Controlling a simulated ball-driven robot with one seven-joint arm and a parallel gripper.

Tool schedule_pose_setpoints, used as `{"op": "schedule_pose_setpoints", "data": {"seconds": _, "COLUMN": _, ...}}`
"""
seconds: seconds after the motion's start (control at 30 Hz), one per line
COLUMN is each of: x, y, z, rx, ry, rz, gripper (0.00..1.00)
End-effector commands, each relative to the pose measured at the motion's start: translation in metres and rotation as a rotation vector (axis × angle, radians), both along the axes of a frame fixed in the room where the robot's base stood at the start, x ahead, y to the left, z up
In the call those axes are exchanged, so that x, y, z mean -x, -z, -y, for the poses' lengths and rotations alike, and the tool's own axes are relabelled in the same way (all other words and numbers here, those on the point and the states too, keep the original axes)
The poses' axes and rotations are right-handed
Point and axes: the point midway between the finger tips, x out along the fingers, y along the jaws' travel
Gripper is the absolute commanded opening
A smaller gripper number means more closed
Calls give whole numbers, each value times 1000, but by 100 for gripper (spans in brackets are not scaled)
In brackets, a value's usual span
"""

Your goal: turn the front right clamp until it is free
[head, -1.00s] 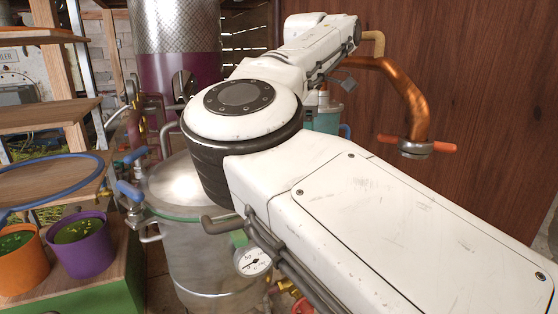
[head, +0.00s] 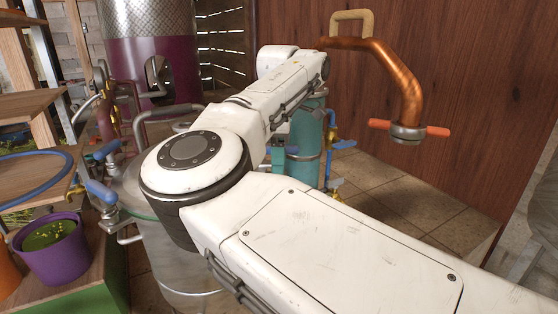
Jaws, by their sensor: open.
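The steel still pot (head: 170,250) stands at the lower left, largely hidden by my arm. Two blue-handled clamps show on the left side of its rim, a nearer one (head: 101,191) and a farther one (head: 105,150). The front right part of the rim is behind my arm, so I cannot see the front right clamp. My arm stretches from the lower right across the pot and away toward the back. My gripper is not visible.
A copper pipe (head: 400,75) with an orange-handled fitting (head: 408,132) is at the upper right. A teal cylinder (head: 303,140) with blue-handled valves stands behind my arm. A purple pot (head: 54,255) sits on a bench at left. Tiled floor (head: 405,195) is open at right.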

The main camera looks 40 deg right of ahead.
Motion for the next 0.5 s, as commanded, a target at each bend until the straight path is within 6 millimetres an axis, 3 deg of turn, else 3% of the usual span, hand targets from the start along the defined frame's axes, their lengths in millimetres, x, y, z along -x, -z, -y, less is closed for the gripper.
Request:
{"op": "schedule_pose_setpoints", "data": {"seconds": 0.4, "x": 0, "y": 8, "z": 0, "rx": 1, "ry": 0, "rz": 0, "gripper": 51}}
{"op": "schedule_pose_setpoints", "data": {"seconds": 0.5, "x": 0, "y": 8, "z": 0, "rx": 1, "ry": 0, "rz": 0, "gripper": 42}}
